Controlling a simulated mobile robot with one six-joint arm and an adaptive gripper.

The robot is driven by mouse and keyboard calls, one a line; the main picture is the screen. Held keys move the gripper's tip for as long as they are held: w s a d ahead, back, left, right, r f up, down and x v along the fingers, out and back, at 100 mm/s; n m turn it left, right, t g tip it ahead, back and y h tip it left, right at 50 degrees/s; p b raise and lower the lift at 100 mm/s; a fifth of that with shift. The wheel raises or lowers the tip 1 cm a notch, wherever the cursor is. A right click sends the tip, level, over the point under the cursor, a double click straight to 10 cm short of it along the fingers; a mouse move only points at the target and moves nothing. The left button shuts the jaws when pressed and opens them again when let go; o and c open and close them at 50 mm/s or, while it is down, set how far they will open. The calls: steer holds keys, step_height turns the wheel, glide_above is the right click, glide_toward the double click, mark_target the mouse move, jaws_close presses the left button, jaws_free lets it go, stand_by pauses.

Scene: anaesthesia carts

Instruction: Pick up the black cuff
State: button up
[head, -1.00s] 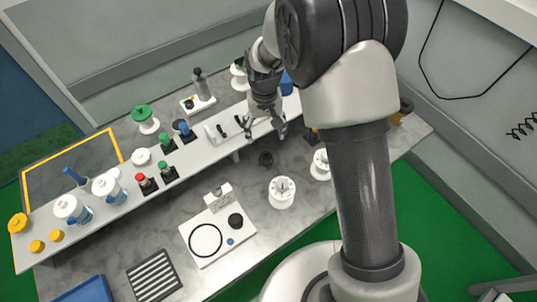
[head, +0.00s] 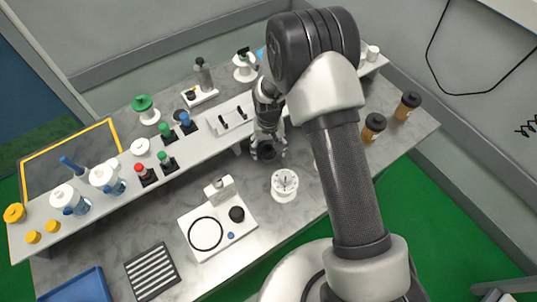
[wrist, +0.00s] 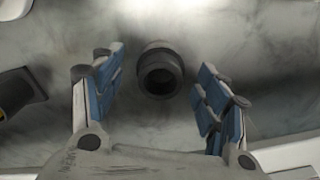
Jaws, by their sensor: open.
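The black cuff (wrist: 161,73) is a short dark ring with a round hole, standing on the grey marbled worktop in the wrist view. My gripper (wrist: 158,64) is open, with one blue-padded finger to the left of the cuff and one to the right. There is a clear gap on both sides, and neither finger touches it. In the head view my gripper (head: 268,152) points down over the worktop in front of the white shelf. The cuff is largely hidden among the fingers there.
A white round holder (head: 284,186) stands just in front of my gripper. A white plate device (head: 207,250) with a black ring lies to the left. The raised white shelf (head: 205,150) runs behind, with several bottles. Two brown-and-black jars (head: 373,127) stand to the right.

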steer(key=shift+f, duration=0.5)
steer(key=shift+r, duration=0.1)
steer(key=shift+c, duration=0.5)
steer(key=c, duration=1.1)
